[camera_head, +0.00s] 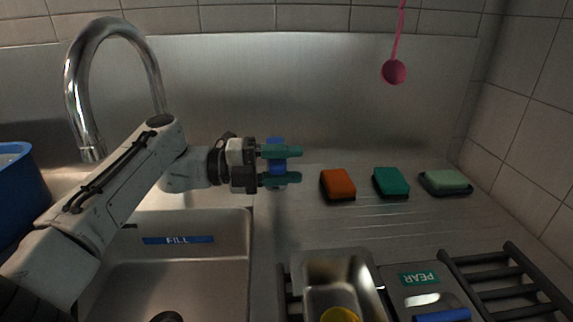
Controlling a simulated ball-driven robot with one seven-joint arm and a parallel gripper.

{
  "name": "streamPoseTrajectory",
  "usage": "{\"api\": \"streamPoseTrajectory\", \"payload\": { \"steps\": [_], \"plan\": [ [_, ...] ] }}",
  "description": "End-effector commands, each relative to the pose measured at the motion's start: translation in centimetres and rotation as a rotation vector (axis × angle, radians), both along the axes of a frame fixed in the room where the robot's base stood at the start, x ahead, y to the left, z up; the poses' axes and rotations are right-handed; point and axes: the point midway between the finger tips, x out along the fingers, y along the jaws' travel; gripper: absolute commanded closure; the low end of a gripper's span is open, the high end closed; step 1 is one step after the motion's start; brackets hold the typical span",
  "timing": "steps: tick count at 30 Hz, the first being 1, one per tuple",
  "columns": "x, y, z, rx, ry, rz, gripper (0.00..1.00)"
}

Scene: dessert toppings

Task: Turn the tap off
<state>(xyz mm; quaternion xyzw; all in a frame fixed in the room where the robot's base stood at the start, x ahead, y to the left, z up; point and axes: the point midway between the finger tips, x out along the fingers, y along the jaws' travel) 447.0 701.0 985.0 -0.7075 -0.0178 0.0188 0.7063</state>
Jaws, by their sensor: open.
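The tap's tall chrome spout (112,28) curves over the sink at the left, with its outlet pointing down. I cannot make out a water stream below the outlet, and my arm covers part of that area. My gripper (296,166) points right above the back of the counter, its two green fingers apart. A small blue object (277,146) shows at the fingers, partly hidden by them. I cannot tell whether it is the tap's handle, or whether the fingers touch it. The tap's base is hidden behind my arm.
The sink (232,255) has a blue "FILL" label. Orange (338,183), teal (391,181) and pale green (445,181) sponges lie right of my gripper. A metal pan (335,268), a PEAR-labelled container (419,279) and a black rack (508,275) stand in front. A pink ladle (394,71) hangs behind.

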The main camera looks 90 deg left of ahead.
Motion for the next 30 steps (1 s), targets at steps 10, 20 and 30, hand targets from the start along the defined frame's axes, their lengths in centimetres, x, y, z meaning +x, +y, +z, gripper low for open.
{"api": "streamPoseTrajectory", "payload": {
  "steps": [10, 20, 30],
  "plan": [
    [-3.4, -0.1, 0.0, 0.001, -0.001, 0.003, 0.53],
    [-7.2, -0.3, -0.1, 0.000, 0.001, 0.000, 0.53],
    [-7.5, -0.4, 0.0, 0.000, 0.000, 0.000, 0.53]
  ]
}}
